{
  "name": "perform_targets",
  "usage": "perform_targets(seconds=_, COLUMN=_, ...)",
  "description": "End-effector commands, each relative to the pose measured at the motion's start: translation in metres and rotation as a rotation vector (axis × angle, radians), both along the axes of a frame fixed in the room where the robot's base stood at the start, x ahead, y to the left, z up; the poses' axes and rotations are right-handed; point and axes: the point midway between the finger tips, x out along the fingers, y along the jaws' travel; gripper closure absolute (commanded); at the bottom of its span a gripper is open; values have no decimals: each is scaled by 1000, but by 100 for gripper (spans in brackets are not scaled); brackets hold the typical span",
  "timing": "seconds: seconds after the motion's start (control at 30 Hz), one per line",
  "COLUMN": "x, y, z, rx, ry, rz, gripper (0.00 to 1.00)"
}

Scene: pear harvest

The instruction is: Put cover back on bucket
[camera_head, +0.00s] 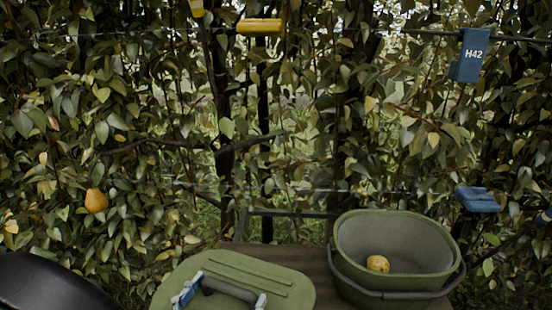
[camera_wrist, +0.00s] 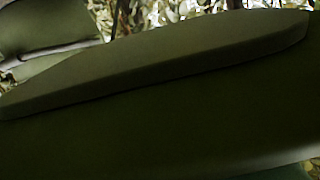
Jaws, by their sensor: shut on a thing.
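The green cover (camera_head: 285,285), with ridges on its top and a dark bar handle (camera_head: 228,289), is at the bottom of the head view, left of the bucket. My gripper (camera_head: 222,297) is shut on the cover at its handle; the frame edge cuts off part of the grip. The green bucket (camera_head: 350,275) stands open on the right with a yellow pear (camera_head: 377,263) inside. In the wrist view the dark green cover (camera_wrist: 160,120) fills most of the picture, and part of the bucket (camera_wrist: 40,25) shows at upper left.
A dark surface (camera_head: 318,262) lies under the bucket. Leafy branches stand behind, with a hanging pear (camera_head: 96,200) at left. A yellow block (camera_head: 259,26), a blue H42 tag (camera_head: 469,56) and a blue block (camera_head: 478,199) are among the branches and wires.

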Motion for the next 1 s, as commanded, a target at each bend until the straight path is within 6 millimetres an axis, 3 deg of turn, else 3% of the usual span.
perform_targets(seconds=0.03, x=12, y=-12, z=18, rx=-2, ry=-1, rz=-37, gripper=36)
perform_targets(seconds=0.37, x=63, y=-72, z=50, rx=-1, ry=-1, rz=-204, gripper=36)
perform_targets(seconds=0.6, x=96, y=-132, z=79, rx=-3, ry=2, rz=-340, gripper=36)
perform_targets(seconds=0.8, x=116, y=-185, z=97, rx=-2, ry=5, rz=-449, gripper=36)
perform_targets(seconds=1.0, x=125, y=-219, z=105, rx=-1, ry=8, rz=-514, gripper=36)
